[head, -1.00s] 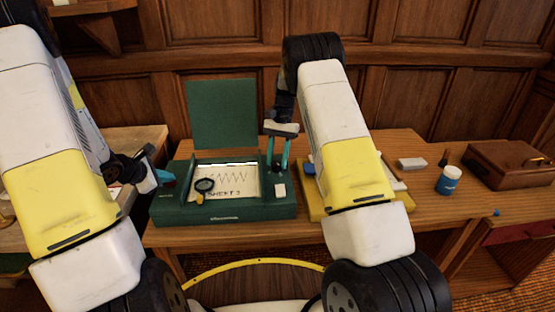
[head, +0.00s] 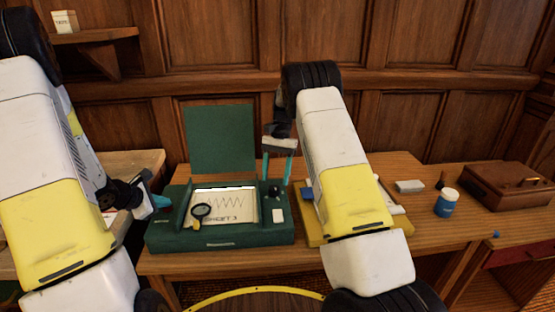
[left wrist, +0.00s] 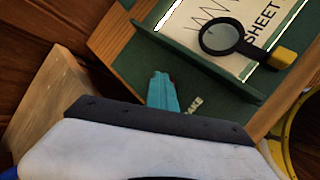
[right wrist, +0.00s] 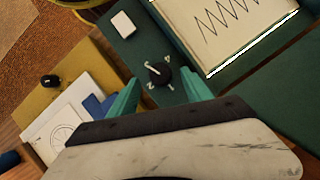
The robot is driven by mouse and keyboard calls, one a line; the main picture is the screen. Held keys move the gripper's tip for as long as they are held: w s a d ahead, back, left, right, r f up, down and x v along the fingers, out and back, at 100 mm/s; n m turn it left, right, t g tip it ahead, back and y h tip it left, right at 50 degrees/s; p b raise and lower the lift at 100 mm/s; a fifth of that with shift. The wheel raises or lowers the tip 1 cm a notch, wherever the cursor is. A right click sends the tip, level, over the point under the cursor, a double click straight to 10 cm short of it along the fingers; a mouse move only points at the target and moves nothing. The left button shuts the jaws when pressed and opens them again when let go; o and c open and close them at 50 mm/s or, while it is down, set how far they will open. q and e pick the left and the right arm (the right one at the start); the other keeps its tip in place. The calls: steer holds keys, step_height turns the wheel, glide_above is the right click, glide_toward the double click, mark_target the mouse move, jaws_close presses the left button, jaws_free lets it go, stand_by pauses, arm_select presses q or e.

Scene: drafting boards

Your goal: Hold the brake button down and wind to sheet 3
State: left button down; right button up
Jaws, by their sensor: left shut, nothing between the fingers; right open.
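The green box (head: 222,237) stands on the desk with its lid (head: 220,140) raised. Its window shows a paper (head: 235,206) with a zigzag line and "SHEET 3". A magnifier (head: 201,212) lies over the paper. My left gripper (head: 160,202) is shut and empty at the box's left end; its teal fingertips (left wrist: 163,78) are beside lettering ending in "AKE" (left wrist: 192,106). The brake button is not visible, so I cannot tell whether it is pressed. My right gripper (head: 277,180) is open above the black numbered knob (right wrist: 158,72), which lies between its fingers in the right wrist view.
A white square (head: 278,215) sits on the box near the knob. A yellow board (head: 312,238) lies to the right, partly under my right arm. Further right are a grey block (head: 409,186), a blue jar (head: 446,204) and a brown case (head: 508,185).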

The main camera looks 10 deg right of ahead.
steer(key=v, duration=0.9)
arm_select(q)
steer(key=shift+r, duration=1)
steer(key=shift+r, duration=2.5)
steer(key=shift+d+r, duration=0.1)
arm_select(e)
steer(key=shift+r, duration=0.1)
